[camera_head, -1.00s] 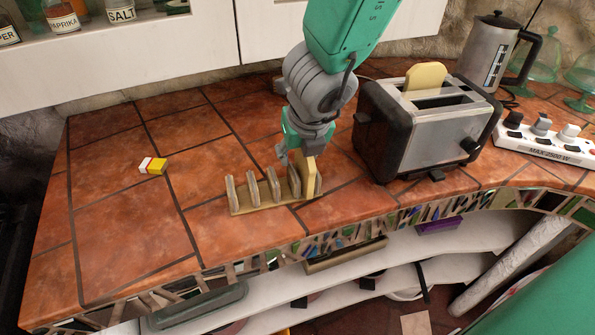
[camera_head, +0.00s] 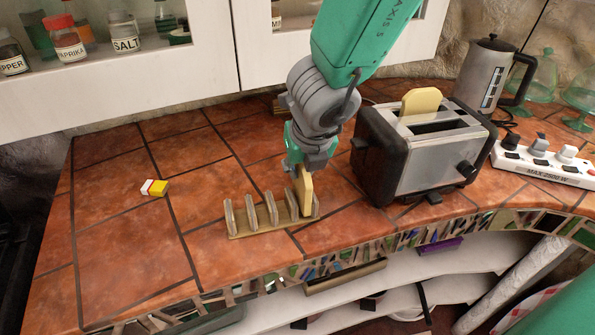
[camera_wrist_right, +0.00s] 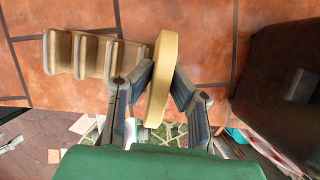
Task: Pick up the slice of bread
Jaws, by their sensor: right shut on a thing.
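A slice of bread (camera_head: 306,190) stands upright at the right end of the toast rack (camera_head: 243,233) on the counter. It also shows in the right wrist view (camera_wrist_right: 162,75), between the fingers of my right gripper (camera_wrist_right: 160,92). In the head view my right gripper (camera_head: 307,167) is over the slice, with its fingers shut on it. The slice's lower edge is at rack level; whether it touches the rack is unclear. A second slice of bread (camera_head: 420,101) sticks up from a slot of the toaster (camera_head: 433,150). My left gripper is not in view.
The toaster stands close to the right of my arm. A power strip (camera_head: 545,163) and a kettle (camera_head: 488,72) are on the right.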

